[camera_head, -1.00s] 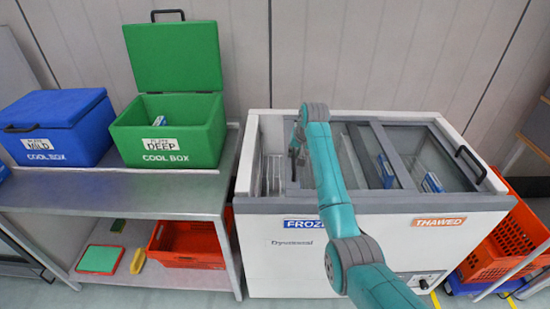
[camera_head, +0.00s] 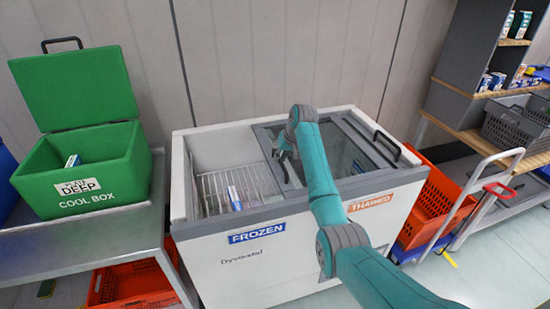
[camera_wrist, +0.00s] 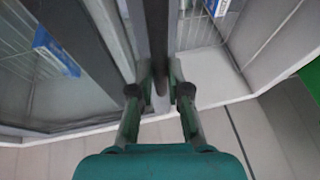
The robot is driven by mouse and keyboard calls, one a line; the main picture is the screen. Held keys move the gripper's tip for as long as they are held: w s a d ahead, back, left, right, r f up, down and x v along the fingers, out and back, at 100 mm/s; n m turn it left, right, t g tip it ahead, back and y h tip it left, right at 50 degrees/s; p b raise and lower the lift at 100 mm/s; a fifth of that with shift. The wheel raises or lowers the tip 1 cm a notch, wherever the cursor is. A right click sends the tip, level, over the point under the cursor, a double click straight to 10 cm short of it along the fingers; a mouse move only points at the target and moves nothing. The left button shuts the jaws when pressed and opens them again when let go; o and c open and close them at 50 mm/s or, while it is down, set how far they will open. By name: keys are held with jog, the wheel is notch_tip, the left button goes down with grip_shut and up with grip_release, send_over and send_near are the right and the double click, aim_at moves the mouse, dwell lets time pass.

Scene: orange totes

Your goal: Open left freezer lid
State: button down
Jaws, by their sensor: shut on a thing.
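The chest freezer (camera_head: 255,262) has a "FROZEN" label at left and a "THAWED" label at right. Its left lid is slid to the right, and its grey frame (camera_wrist: 108,35) shows in the wrist view. The left compartment is widely uncovered, with a wire rack (camera_head: 222,186) and a blue-and-white pack (camera_head: 234,198) inside. My gripper (camera_head: 283,158) is at the left edge of this lid. In the wrist view my gripper (camera_wrist: 161,75) is shut on the dark upright lid handle (camera_wrist: 158,35). My arm hides part of the lids in the head view.
A green cool box (camera_head: 95,170) with its lid up stands on a metal table (camera_head: 130,225) at left. Red crates (camera_head: 432,205) and a trolley stand right of the freezer. A shelf unit (camera_head: 470,75) is farther right.

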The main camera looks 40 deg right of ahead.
jog(key=shift+d, duration=0.1)
jog(key=c, duration=1.1)
grip_release()
jog(key=shift+c, duration=0.2)
jog(key=v, duration=1.2)
jog(key=shift+f, duration=0.1)
